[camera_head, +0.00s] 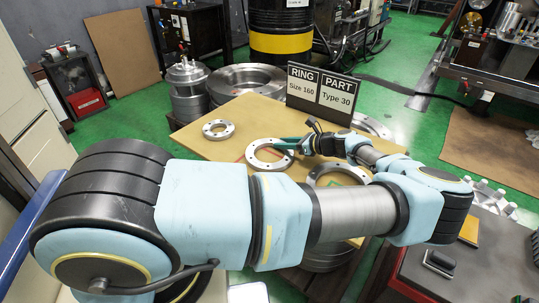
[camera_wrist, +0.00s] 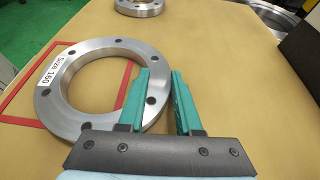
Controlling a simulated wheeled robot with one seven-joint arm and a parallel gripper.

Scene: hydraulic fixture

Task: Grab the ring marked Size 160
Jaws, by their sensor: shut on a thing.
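The ring marked Size 160 (camera_wrist: 58,87) is a flat metal ring with several bolt holes and a white label, at the left of the wrist view. It lies at or very close to the tan tabletop, over a red outlined square; any lift is hard to tell. It also shows in the head view (camera_head: 252,154). My gripper (camera_wrist: 160,76) has its teal fingers on either side of the ring's right rim, the left one at the hole side and the right one outside. It is shut on that rim. In the head view my gripper (camera_head: 284,145) reaches the ring from the right.
A smaller ring (camera_head: 218,122) lies farther back on the table (camera_head: 197,147). Another ring (camera_head: 318,171) lies partly hidden by my arm. A black sign (camera_head: 320,92) reading "RING Size 160, PART Type 30" stands at the back. Bare tabletop lies between the rings.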

